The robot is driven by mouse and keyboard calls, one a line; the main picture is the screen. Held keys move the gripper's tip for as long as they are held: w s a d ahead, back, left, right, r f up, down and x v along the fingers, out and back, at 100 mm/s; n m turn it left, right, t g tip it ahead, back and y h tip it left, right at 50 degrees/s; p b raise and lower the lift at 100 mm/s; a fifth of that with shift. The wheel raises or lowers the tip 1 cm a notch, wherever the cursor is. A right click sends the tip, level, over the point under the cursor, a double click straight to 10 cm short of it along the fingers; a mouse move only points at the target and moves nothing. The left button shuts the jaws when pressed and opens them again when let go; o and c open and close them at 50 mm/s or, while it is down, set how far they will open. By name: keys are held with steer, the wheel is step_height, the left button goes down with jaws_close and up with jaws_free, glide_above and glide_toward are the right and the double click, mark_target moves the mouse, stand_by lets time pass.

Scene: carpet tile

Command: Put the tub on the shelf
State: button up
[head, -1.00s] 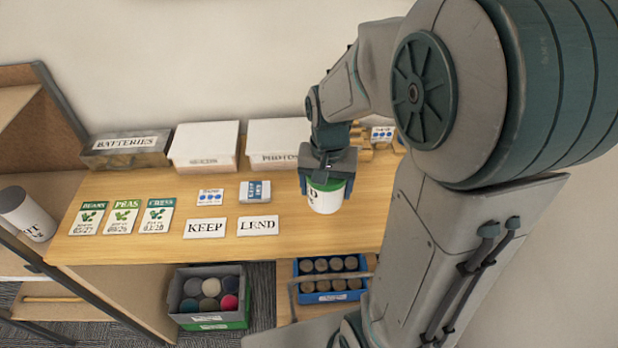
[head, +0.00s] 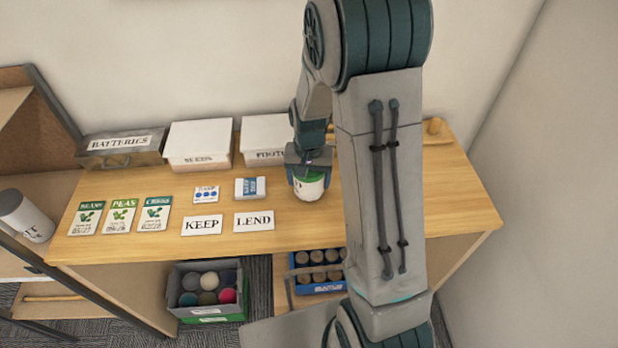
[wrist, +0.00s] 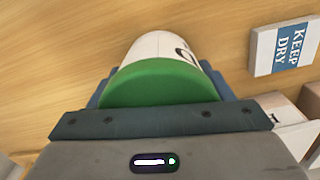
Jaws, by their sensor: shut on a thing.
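The tub (head: 310,190) is white with a green lid and dark lettering. My gripper (head: 309,174) is shut on it from above, near the middle of the wooden top (head: 440,190). In the wrist view the green lid of the tub (wrist: 160,84) sits between the fingers, with part of the white side showing. I cannot tell whether its base touches the wood.
A batteries box (head: 122,162) and white lidded boxes (head: 200,140) line the wall. Seed packets (head: 119,216), KEEP (head: 202,225) and LEND (head: 254,221) cards and a KEEP DRY packet (head: 250,188) lie left of the tub.

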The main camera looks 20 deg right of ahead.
steer(key=shift+f, duration=0.4)
steer(key=shift+f, duration=0.1)
steer(key=shift+f, duration=0.15)
steer(key=o, duration=1.3)
steer(key=shift+o, duration=0.2)
